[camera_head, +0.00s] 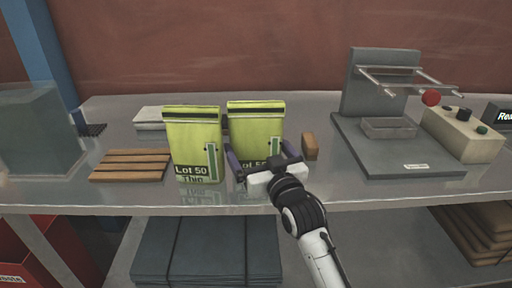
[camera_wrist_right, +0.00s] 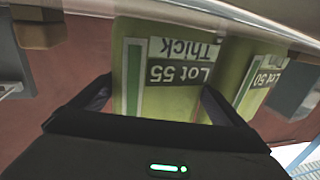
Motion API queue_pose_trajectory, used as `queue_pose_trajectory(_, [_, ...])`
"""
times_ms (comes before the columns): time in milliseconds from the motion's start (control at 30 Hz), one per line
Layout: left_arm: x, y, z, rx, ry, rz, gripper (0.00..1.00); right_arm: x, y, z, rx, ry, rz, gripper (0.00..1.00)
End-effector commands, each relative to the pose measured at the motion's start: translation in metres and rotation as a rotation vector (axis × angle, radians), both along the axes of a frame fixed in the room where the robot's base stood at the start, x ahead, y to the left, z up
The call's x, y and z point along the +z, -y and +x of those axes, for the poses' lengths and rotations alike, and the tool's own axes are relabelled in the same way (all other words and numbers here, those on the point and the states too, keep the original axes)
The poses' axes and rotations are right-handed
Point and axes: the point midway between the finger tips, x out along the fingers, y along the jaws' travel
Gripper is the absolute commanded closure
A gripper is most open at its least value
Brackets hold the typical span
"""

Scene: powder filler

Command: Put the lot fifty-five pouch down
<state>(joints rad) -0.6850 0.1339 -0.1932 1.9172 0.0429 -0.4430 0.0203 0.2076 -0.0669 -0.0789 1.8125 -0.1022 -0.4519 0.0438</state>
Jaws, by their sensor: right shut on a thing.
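The lot fifty-five pouch (camera_head: 256,122) is yellow-green with a dark band near its top. It is upright on the right of a similar lot fifty pouch (camera_head: 193,135), marked "Thin". In the right wrist view its label reads "Lot 55 Thick", upside down (camera_wrist_right: 175,62), with the lot fifty pouch beside it (camera_wrist_right: 262,75). My right gripper (camera_head: 262,163) is shut on the lot fifty-five pouch, one finger on each side, low down. The gripper hides the pouch's lower edge, so I cannot tell whether it touches the bench. My left gripper is not in view.
A slatted wooden rack (camera_head: 130,165) lies left of the pouches. A small brown block (camera_head: 310,147) is close on the right. The filler stand (camera_head: 382,85) with its tray and a button box (camera_head: 463,133) stand further right. The bench's front edge (camera_head: 120,210) is near.

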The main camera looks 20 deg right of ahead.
Motion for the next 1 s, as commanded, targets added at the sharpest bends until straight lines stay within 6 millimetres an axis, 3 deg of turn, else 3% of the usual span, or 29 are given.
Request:
queue_pose_trajectory(33, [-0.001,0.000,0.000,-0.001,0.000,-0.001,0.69,-0.001,0.000,0.000,0.000,0.002,0.000,0.35])
queue_pose_trajectory(67, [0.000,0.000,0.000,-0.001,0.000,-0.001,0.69,-0.003,0.000,0.000,0.000,-0.002,0.000,0.01])
queue_pose_trajectory(100, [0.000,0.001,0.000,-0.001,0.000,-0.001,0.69,-0.002,0.000,0.000,0.000,-0.002,0.000,0.00])
queue_pose_trajectory(367, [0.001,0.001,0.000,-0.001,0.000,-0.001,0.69,0.002,0.000,0.000,0.000,0.000,0.000,0.00])
queue_pose_trajectory(467, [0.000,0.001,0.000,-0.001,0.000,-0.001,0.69,0.000,0.000,-0.010,0.000,-0.001,0.000,0.00])
queue_pose_trajectory(800, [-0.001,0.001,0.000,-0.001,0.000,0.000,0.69,-0.001,0.004,-0.081,0.000,-0.004,0.000,0.00])
queue_pose_trajectory(1000, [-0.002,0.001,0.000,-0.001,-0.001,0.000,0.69,0.000,0.005,-0.111,0.000,-0.003,0.000,0.00])
